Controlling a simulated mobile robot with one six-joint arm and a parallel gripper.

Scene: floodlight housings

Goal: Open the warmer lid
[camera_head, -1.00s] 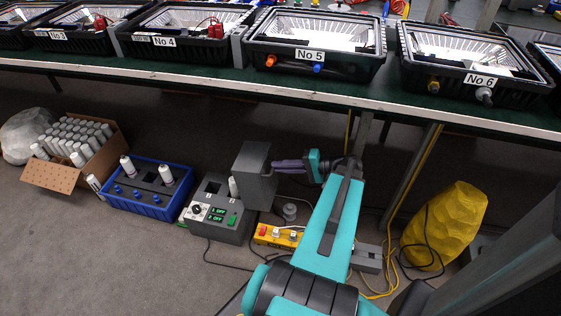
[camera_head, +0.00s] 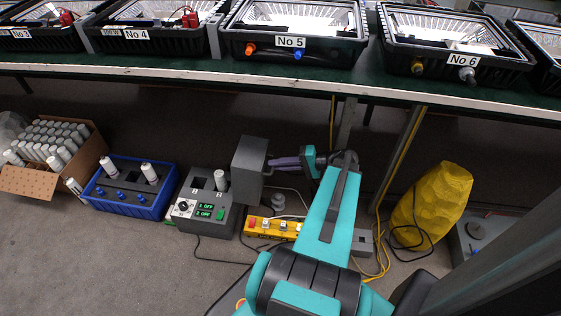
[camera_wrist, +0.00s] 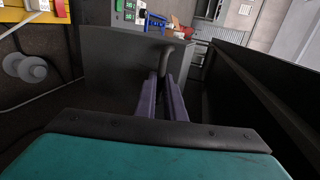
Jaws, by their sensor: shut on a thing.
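The warmer (camera_head: 190,222) is a grey box on the floor with a dial and two green displays reading OFF. Its grey lid (camera_head: 249,165) stands upright at the right side of the box, leaving the top uncovered. A white bottle (camera_head: 221,181) stands in one opening of the warmer; another opening looks empty. My gripper (camera_head: 271,163) reaches the lid from the right. In the wrist view my gripper (camera_wrist: 167,80) has its purple fingers shut on the curved grey handle (camera_wrist: 173,52) of the lid.
A yellow power strip (camera_head: 270,228) and cables lie right of the warmer. A blue tray (camera_head: 125,208) with bottles and a cardboard box (camera_head: 30,181) stand left. A yellow sack (camera_head: 430,205) stands right. The bench edge (camera_head: 250,81) with floodlight housings runs above.

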